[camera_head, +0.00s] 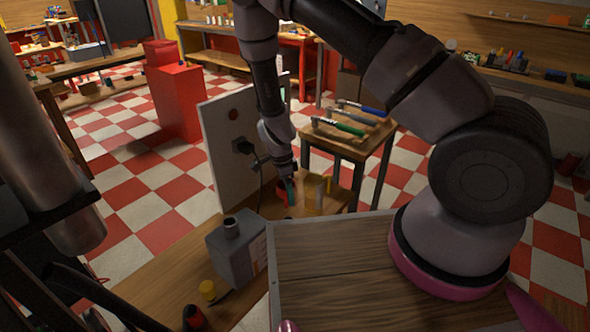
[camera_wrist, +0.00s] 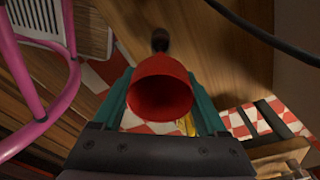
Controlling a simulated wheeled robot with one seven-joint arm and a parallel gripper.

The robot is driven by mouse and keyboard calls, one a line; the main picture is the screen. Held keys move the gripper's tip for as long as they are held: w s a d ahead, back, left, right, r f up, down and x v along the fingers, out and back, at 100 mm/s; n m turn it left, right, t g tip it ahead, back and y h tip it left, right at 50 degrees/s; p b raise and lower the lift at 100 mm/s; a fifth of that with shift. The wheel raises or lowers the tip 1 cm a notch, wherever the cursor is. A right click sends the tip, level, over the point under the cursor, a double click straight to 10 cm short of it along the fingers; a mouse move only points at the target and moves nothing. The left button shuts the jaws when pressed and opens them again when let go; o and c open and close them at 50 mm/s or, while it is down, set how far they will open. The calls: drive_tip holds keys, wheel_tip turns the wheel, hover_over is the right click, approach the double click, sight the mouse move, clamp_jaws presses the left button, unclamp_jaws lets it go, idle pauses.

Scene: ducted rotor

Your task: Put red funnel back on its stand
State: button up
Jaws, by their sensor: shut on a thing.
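My gripper (camera_wrist: 161,80) has green fingers, which are closed on both sides of the red funnel (camera_wrist: 162,92). In the wrist view the funnel's wide round mouth faces the camera. In the head view my gripper (camera_head: 291,190) is low over the wooden bench, just right of the white panel, and a bit of the red funnel (camera_head: 283,192) shows beside the green fingers. I cannot make out the funnel's stand for certain.
A white panel (camera_head: 225,150) with a plug and black cable rises left of the arm. A side table (camera_head: 350,147) behind holds hammers.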

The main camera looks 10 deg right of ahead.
drive_tip(key=shift+w+d+f, duration=0.1)
drive_tip(key=shift+d+f, duration=0.2)
drive_tip(key=shift+f, duration=0.1)
drive_tip(key=shift+f, duration=2)
drive_tip(key=shift+f, duration=0.1)
drive_tip(key=shift+f, duration=2.85)
drive_tip(key=o, duration=1.3)
drive_tip(key=shift+c, duration=0.2)
drive_tip(key=r, duration=0.7)
drive_tip(key=a+r, duration=0.1)
drive_tip(key=r, duration=0.2)
drive_tip(key=shift+a+r, duration=0.1)
drive_tip(key=shift+r, duration=0.25)
